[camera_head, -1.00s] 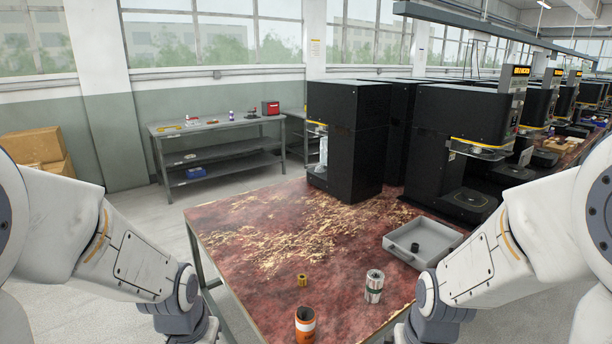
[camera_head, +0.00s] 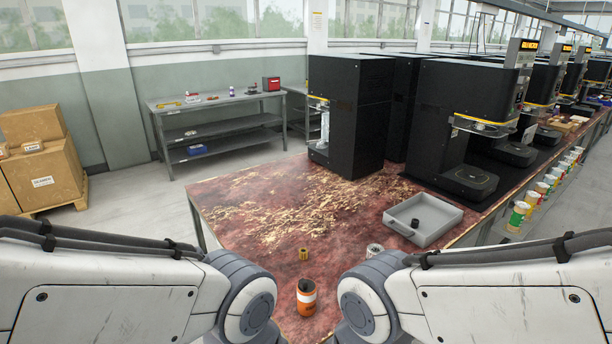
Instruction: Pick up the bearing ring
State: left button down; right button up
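A small dark round part (camera_head: 414,223) lies in the grey tray (camera_head: 440,238) on the right of the worn red table. A short brass-coloured cylindrical part (camera_head: 303,254) stands on the table near the middle. I cannot tell for certain which of these is the bearing ring. A silvery ribbed cylinder (camera_head: 375,250) stands to its right, its lower part hidden behind my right arm.
The red table (camera_head: 250,215) has bare room left of the parts. Black machines (camera_head: 350,125) stand along its back and right. Several coloured cans (camera_head: 518,215) line the far right. Cardboard boxes (camera_head: 45,170) and a grey shelf bench (camera_head: 215,125) stand beyond.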

aim_at(303, 251)
jog(key=u, duration=0.4)
jog(key=k, duration=0.55)
jog(key=u, duration=0.95)
jog(key=k, duration=0.75)
jog(key=u, duration=0.55)
jog(key=i, duration=1.75)
jog(key=z, duration=0.55)
jog(key=i, duration=1.7)
jog(key=z, duration=1.3)
jog(key=i, duration=0.85)
jog(key=z, duration=1.55)
jog(key=i, duration=0.45)
jog(key=z, duration=0.3)
